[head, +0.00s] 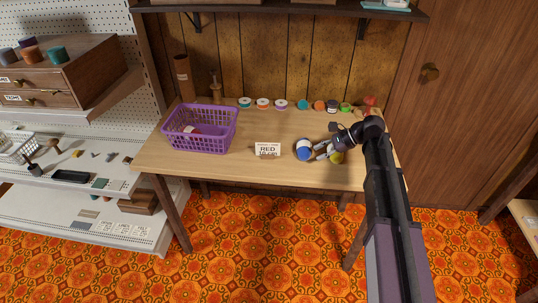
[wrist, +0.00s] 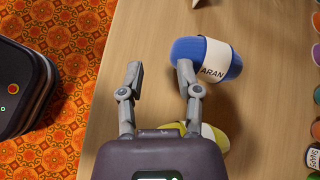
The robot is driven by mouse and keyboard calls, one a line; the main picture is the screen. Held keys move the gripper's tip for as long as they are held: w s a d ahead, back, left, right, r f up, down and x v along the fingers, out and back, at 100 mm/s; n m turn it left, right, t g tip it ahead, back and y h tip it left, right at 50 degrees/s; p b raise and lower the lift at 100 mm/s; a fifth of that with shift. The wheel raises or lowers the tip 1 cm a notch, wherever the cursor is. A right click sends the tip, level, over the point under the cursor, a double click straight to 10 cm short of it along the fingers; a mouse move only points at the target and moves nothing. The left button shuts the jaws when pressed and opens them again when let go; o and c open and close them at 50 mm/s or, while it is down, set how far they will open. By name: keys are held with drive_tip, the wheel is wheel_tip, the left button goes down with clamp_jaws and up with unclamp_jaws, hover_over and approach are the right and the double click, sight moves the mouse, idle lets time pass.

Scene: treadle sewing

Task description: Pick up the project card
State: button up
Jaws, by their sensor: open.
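The project card (head: 267,149) is a small white card with the word "RED" and a smaller line below it. It stands upright in a small wooden holder near the middle front of the wooden table. My gripper (head: 318,152) is open, to the right of the card and over the table. In the wrist view my gripper (wrist: 157,75) has its two fingers apart with bare tabletop between them. The card does not show in the wrist view. A blue yarn ball (wrist: 212,60) with a white "ARAN" band lies right by the right fingertip; it also shows in the head view (head: 304,149).
A yellow yarn ball (wrist: 214,135) lies partly under my gripper. A purple basket (head: 201,129) stands on the left of the table (head: 235,165). Several thread spools (head: 263,104) line the back. The tabletop between basket and card is clear.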

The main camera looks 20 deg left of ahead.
drive_tip(key=w+a+r+m+y, duration=0.1)
drive_tip(key=a, duration=0.1)
drive_tip(key=w+a+r+m+g+y, duration=0.1)
drive_tip(key=a, duration=0.1)
drive_tip(key=w+a+r+m+y, duration=0.1)
drive_tip(key=w+a, duration=0.1)
drive_tip(key=shift+a+r+g, duration=0.25)
drive_tip(key=shift+r+g, duration=0.05)
drive_tip(key=shift+r, duration=0.1)
drive_tip(key=b, duration=0.3)
approach(268, 150)
drive_tip(key=a, duration=0.1)
drive_tip(key=a+r, duration=0.1)
drive_tip(key=a, duration=0.1)
drive_tip(key=shift+s+a+r, duration=0.25)
drive_tip(key=shift+s+r, duration=0.05)
drive_tip(key=shift+s, duration=0.05)
drive_tip(key=shift+s+a+b, duration=0.15)
drive_tip(key=shift+a+b, duration=0.15)
drive_tip(key=shift+a, duration=0.1)
drive_tip(key=shift+b+x, duration=0.95)
drive_tip(key=shift+x, duration=1.65)
clamp_jaws()
